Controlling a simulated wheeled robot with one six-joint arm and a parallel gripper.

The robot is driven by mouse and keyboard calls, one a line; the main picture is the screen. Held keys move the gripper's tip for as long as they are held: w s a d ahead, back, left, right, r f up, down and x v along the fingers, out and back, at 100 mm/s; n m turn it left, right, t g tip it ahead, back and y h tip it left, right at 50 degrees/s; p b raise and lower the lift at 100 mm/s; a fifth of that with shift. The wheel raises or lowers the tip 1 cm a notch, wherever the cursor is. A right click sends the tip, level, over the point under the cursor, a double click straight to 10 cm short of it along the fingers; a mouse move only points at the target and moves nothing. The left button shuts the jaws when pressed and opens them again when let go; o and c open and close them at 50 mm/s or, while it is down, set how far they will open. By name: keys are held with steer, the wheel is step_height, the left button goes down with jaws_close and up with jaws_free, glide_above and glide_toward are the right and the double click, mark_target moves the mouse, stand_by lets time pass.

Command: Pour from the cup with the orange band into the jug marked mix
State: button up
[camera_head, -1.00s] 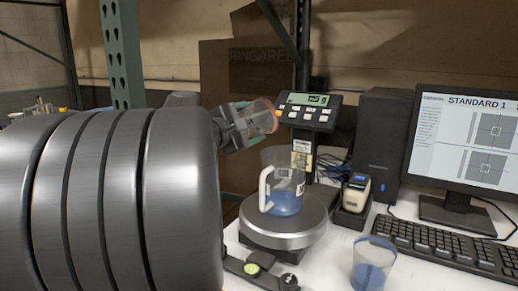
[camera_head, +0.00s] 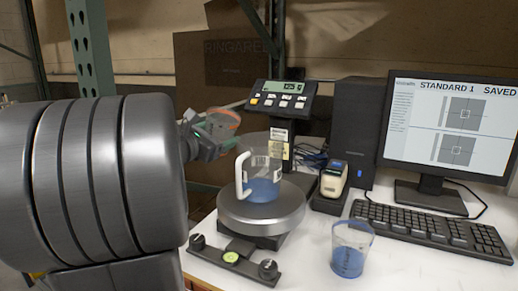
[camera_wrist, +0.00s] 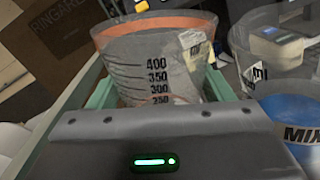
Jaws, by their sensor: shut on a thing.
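The clear cup with the orange band (camera_head: 222,124) is in my gripper (camera_head: 210,135), up and left of the jug and apart from it. It leans a little to the right in the head view. In the wrist view the cup (camera_wrist: 160,62) shows its orange rim and volume marks between the green fingers of my gripper (camera_wrist: 160,88). I cannot tell how much is in it. The jug marked mix (camera_head: 263,172) stands upright on the round scale plate (camera_head: 262,214), with blue liquid inside and its white handle to the left. Its lettering shows in the wrist view (camera_wrist: 303,134).
A cup with blue contents (camera_head: 348,258) stands on the white table at the front. The scale display (camera_head: 280,98) rises behind the jug. A small handheld device (camera_head: 333,180), a keyboard (camera_head: 430,228) and a monitor (camera_head: 450,125) are to the right. A green post (camera_head: 90,50) stands behind left.

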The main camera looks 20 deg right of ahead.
mark_target(206, 124)
steer(key=shift+w+a+f+n+p, duration=0.2)
steer(key=shift+f+n+p, duration=0.05)
steer(key=shift+n+p, duration=0.25)
steer(key=shift+w+a+f+n+p, duration=0.15)
steer(key=shift+w+f+n+p, duration=0.15)
steer(key=shift+n, duration=0.4)
steer(key=shift+w+a+f+n+p, duration=0.2)
steer(key=shift+f+n, duration=0.1)
steer(key=shift+n, duration=0.4)
steer(key=shift+r+p, duration=1.5)
steer(key=shift+r, duration=0.9)
